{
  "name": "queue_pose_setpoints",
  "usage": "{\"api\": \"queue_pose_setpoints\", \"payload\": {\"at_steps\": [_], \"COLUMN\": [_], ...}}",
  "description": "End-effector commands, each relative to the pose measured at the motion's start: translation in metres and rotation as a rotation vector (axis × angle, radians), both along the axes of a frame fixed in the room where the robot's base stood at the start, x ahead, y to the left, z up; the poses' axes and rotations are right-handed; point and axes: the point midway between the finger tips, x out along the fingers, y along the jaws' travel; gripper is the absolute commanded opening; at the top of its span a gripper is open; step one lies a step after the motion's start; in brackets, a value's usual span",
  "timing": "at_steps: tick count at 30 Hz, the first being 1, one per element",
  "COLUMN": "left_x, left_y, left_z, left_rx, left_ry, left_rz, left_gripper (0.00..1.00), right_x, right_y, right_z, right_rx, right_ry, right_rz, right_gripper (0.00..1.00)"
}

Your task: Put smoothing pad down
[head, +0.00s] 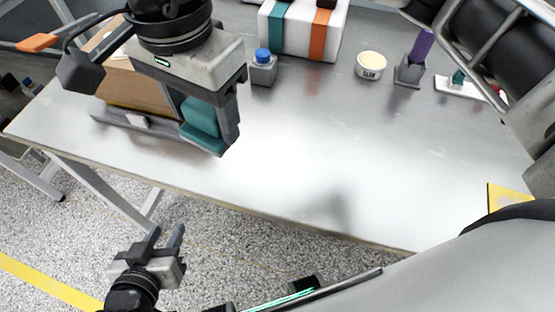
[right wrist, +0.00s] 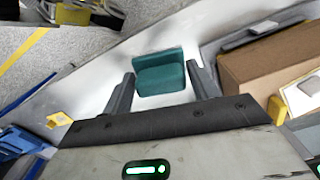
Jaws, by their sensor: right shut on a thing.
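The smoothing pad (head: 200,118) is a teal block held in my right gripper (head: 207,124), above the left part of the metal table. My right gripper is shut on it. In the right wrist view the pad (right wrist: 160,72) sits between the two dark fingers of the gripper (right wrist: 160,88), with the bright tabletop behind it. Whether the pad touches the table cannot be told. My left gripper (head: 164,238) is low in front of the table's near edge, over the floor, its fingers apart and empty.
The metal table (head: 330,190) is clear in its middle. A cardboard box (head: 130,85) stands behind the right gripper. At the back are a striped white case (head: 292,30), a blue-capped bottle (head: 263,68), a tub (head: 370,66) and a purple-handled tool (head: 420,45) in a holder.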

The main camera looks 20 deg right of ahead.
Motion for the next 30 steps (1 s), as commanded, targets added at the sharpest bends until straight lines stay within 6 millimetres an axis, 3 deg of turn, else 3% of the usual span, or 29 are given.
{"api": "queue_pose_setpoints", "payload": {"at_steps": [4, 8, 19, 24, 30], "left_x": [0.000, 0.001, 0.000, -0.001, 0.000], "left_y": [-0.002, -0.002, -0.002, -0.001, -0.001], "left_z": [-0.007, -0.005, 0.004, 0.000, -0.002], "left_rx": [-0.017, -0.022, -0.018, -0.010, -0.006], "left_ry": [-0.008, -0.009, -0.002, 0.005, 0.007], "left_rz": [0.001, 0.001, 0.002, 0.002, 0.001], "left_gripper": [0.36, 0.36, 0.36, 0.36, 0.36], "right_x": [-0.017, -0.018, 0.016, 0.026, 0.032], "right_y": [0.019, 0.016, -0.063, -0.085, -0.096], "right_z": [-0.003, -0.004, -0.040, -0.073, -0.090], "right_rx": [0.001, 0.001, -0.001, -0.001, 0.003], "right_ry": [-0.002, 0.001, 0.004, 0.003, 0.001], "right_rz": [-0.117, -0.164, -0.173, -0.169, -0.163], "right_gripper": [0.41, 0.41, 0.41, 0.41, 0.41]}}
